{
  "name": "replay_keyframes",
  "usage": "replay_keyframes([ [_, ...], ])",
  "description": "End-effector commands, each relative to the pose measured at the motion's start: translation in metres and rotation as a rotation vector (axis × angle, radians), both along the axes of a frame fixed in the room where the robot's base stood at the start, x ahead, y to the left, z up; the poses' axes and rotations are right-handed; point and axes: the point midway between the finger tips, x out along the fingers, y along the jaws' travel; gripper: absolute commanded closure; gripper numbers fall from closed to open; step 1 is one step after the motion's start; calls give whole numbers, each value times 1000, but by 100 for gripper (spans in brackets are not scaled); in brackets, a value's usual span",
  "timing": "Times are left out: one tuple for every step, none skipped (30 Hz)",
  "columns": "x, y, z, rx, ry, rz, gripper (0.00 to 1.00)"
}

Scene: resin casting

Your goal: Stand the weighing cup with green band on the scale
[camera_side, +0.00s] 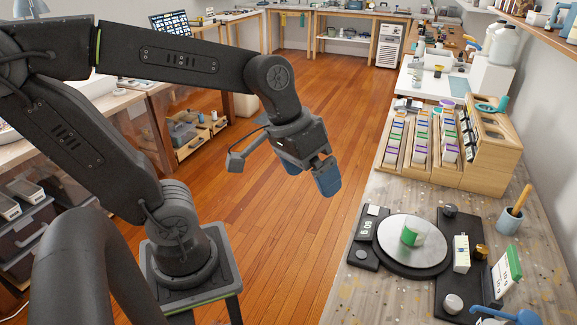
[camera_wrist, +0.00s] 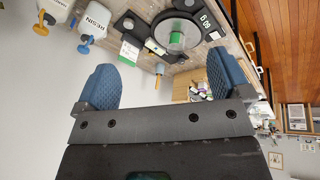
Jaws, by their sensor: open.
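The weighing cup with green band (camera_side: 412,234) is on the round pale plate of the black scale (camera_side: 398,266). I cannot tell for sure whether the cup is upright or on its side. In the wrist view the cup (camera_wrist: 176,38) also shows on the scale's plate, upside down in the picture. My gripper (camera_side: 309,174) is open and empty, with its blue fingers apart. It hangs over the floor, left of the bench and well away from the cup. Both fingers (camera_wrist: 163,82) show in the wrist view with nothing between them.
Right of the scale stand a small white box (camera_side: 461,253), a green-and-white card (camera_side: 507,268) and a blue-grey pot with a stick (camera_side: 509,221). Wooden racks (camera_side: 433,158) of small coloured-band items stand behind the scale. Resin containers (camera_wrist: 94,22) show in the wrist view.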

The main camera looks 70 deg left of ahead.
Motion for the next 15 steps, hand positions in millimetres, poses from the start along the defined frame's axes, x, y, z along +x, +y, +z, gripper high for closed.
replay_keyframes([
  [-11,3,3,61,-52,-43,4],
  [-16,5,4,94,-77,-65,4],
  [-21,8,5,133,-104,-88,4],
  [-24,9,6,156,-120,-102,4],
  [-27,11,6,176,-134,-113,4],
  [-29,13,7,199,-150,-126,4],
  [-31,14,7,211,-158,-133,4],
  [-32,15,7,221,-163,-139,4],
  [-33,15,7,228,-167,-143,4],
  [-33,15,7,232,-169,-145,4],
  [-33,16,7,233,-170,-146,4],
  [-33,16,7,233,-169,-146,4],
  [-33,16,7,233,-169,-146,4],
  [-33,16,7,233,-169,-145,4],
  [-33,16,7,232,-168,-145,4],
])
